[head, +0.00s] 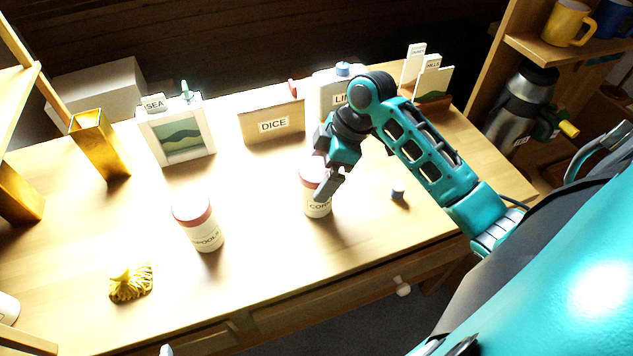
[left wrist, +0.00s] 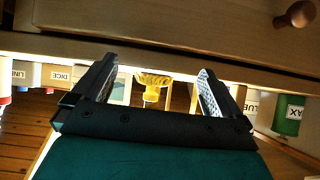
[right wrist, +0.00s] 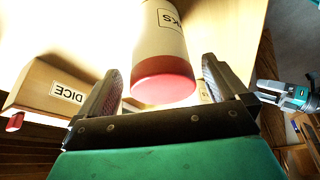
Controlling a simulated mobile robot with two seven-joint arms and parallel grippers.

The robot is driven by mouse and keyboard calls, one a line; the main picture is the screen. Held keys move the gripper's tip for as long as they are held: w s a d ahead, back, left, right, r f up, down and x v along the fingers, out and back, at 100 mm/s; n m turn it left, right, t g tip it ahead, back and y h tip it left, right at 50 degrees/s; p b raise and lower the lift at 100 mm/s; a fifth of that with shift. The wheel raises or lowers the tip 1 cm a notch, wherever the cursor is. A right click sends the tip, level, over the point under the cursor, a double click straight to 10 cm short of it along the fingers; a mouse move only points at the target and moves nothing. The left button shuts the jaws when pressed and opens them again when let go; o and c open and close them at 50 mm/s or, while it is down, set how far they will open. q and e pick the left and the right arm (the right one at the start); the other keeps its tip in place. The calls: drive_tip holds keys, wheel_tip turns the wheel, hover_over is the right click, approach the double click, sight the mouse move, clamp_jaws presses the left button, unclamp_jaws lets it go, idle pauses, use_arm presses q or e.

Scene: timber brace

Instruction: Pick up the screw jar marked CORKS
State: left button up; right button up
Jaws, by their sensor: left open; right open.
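The CORKS jar (head: 317,208), pale with a red lid, stands upright on the wooden table, its label partly covered by my right gripper (head: 328,184). The right gripper is open at the jar's lid end. In the right wrist view the jar (right wrist: 160,40) shows its red lid between the spread fingers (right wrist: 165,85), with the label end "KS" in sight. I cannot tell whether either finger touches it. My left gripper (left wrist: 155,78) is open and empty, facing a drawer front; I do not make it out in the head view.
A similar jar marked SPOOLS (head: 203,232) stands to the left. Behind are a DICE box (head: 272,128), a SEA frame (head: 175,135) and a white container (head: 325,95). A yellow tassel-like item (head: 130,285) lies front left.

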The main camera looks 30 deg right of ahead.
drive_tip(key=shift+x, duration=1.5)
drive_tip(key=shift+c, duration=0.4)
drive_tip(key=shift+r, duration=0.1)
drive_tip(key=c, duration=1.3)
